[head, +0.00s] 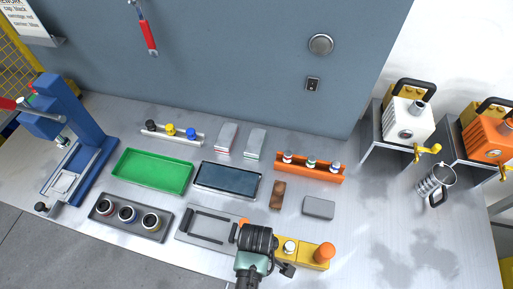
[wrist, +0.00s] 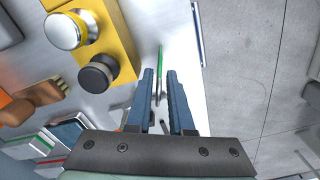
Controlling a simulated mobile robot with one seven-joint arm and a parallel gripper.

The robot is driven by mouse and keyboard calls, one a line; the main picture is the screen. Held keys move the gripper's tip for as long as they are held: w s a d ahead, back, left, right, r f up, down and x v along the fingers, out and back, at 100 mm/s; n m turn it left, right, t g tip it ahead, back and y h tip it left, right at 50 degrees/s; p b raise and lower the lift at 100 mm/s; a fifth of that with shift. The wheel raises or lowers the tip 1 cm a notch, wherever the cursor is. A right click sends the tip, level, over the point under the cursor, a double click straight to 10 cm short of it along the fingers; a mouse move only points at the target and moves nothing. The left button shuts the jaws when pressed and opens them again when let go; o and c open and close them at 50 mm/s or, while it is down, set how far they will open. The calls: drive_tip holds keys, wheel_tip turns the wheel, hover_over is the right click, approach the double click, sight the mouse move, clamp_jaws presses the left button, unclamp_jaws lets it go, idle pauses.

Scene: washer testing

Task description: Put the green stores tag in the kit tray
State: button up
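A thin green-edged strip (wrist: 160,65), apparently the green stores tag seen edge-on, shows between and beyond my fingertips in the wrist view. Bare tabletop shows on both sides of it. My gripper (wrist: 160,75) has its blue fingers apart, beside the yellow button box; my arm hides this spot in the head view. Two stacks lie at the back, one with a green edge (head: 255,142) and one with a red edge (head: 226,138). An empty dark blue tray (head: 198,189) and an empty green tray (head: 122,172) lie mid-bench; I cannot tell which is the kit tray.
The yellow button box (head: 285,246) is close by my gripper. A dark holder (head: 105,216) with cups is left. The bench's right is freer.

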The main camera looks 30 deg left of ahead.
drive_tip(key=shift+f, duration=1.55)
drive_tip(key=shift+c, duration=0.3)
clamp_jaws()
